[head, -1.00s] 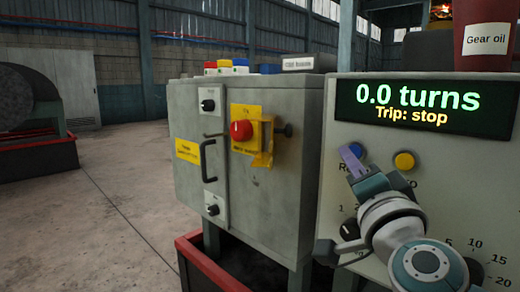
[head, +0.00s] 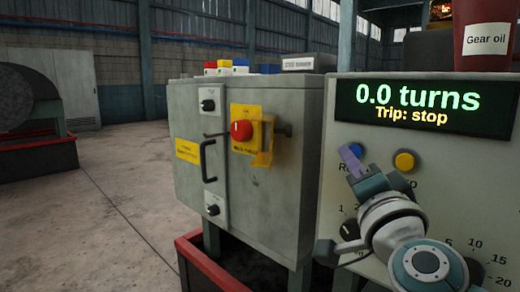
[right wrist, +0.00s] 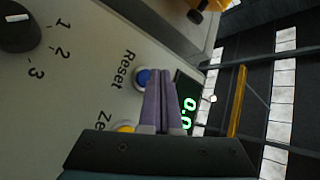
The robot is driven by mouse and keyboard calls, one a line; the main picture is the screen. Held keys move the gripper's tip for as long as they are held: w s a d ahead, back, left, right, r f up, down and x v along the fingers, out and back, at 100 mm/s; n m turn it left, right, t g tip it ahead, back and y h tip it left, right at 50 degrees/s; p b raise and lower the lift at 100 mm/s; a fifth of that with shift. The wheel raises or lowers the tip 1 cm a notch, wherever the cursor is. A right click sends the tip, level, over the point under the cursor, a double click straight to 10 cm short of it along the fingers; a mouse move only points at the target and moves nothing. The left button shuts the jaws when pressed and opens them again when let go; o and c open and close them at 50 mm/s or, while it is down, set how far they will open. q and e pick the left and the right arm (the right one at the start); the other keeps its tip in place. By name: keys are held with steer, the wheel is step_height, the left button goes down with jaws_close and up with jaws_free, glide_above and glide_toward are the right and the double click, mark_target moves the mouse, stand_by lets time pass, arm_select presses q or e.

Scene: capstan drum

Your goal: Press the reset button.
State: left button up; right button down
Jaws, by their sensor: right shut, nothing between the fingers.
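The blue reset button (head: 357,149) is on the grey panel below the display, partly covered by my right gripper (head: 346,152). The right wrist view shows the blue button (right wrist: 142,77) beside the printed word "Reset". My right gripper (right wrist: 160,76) is shut, with its purple fingers together and empty. Its fingertips overlap the edge of the button in both views. I cannot tell whether they touch it. The display (head: 425,108) reads "0.0 turns" and "Trip: stop". My left gripper is not in view.
A yellow button (head: 404,161) is just right of the blue one. A dark knob (right wrist: 18,28) with a number scale is on the same panel. A grey cabinet (head: 245,200) with a red button (head: 241,130) stands to the left. A gear oil container (head: 485,38) is above the panel.

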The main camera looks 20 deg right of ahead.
steer(key=shift+d, duration=0.1)
stand_by(0.3)
steer(key=shift+w+d, duration=0.2)
steer(key=shift+d, duration=0.1)
steer(key=shift+w+d, duration=0.15)
steer(key=shift+d, duration=0.25)
stand_by(0.9)
steer(key=shift+a, duration=0.1)
steer(key=shift+s+a+p, duration=0.35)
steer(key=shift+a, duration=0.3)
steer(key=shift+a, duration=0.1)
steer(key=a, duration=0.1)
steer(key=s+a, duration=0.1)
steer(key=a, duration=0.1)
steer(key=s+a+p, duration=0.1)
steer(key=shift+a, duration=0.25)
